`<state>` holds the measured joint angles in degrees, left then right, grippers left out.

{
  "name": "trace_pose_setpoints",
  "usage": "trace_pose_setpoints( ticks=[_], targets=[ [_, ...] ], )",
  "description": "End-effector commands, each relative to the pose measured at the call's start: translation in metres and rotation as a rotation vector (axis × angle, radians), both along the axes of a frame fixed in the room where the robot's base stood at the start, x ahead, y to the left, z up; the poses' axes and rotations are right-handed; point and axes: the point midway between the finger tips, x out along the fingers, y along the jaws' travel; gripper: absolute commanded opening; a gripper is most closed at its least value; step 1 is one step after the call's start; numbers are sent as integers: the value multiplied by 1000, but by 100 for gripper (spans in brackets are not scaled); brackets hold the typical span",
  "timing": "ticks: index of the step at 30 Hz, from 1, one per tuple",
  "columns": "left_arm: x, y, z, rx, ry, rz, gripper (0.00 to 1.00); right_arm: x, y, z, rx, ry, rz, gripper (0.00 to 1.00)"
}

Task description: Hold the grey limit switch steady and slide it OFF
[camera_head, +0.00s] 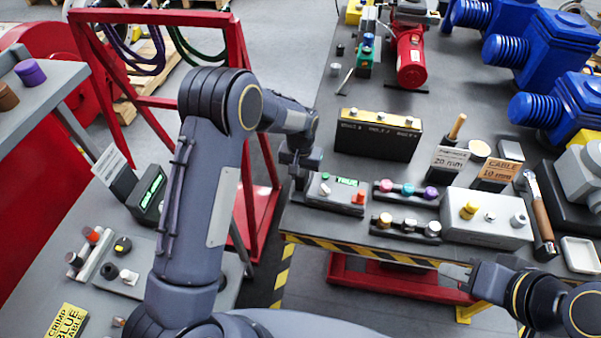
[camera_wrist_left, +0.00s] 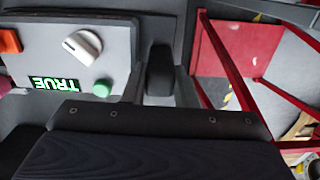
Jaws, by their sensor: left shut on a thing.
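The grey limit switch (camera_head: 341,197) is a small grey box at the near left corner of the dark table. The left wrist view shows its grey top (camera_wrist_left: 112,42) with a lit green TRUE display (camera_wrist_left: 57,84), a white lever or knob (camera_wrist_left: 83,45), a round green part (camera_wrist_left: 102,88) and an orange part (camera_wrist_left: 9,41).
A rack of coloured knobs (camera_head: 405,191), a second rack (camera_head: 405,227) and a white control box (camera_head: 488,217) stand right of the switch. A black box with a yellow top (camera_head: 377,135) is behind it. A red frame (camera_head: 262,215) stands left of the table.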

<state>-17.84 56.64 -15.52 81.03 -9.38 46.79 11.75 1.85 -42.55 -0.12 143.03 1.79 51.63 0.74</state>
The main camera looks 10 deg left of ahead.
Motion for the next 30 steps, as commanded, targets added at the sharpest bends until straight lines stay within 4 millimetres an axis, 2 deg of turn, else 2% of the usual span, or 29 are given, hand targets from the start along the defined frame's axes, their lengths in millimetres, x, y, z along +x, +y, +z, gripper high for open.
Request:
trace_pose_setpoints(
  ticks=[28, 30],
  targets=[
    [0, -1, -6, -1, 0, 0, 0, 0, 0, 0, 0, 0, 0, 34],
    [-1, 0, -8, 1, 2, 0, 0, 0, 0, 0, 0, 0, 0, 40]
  ],
)
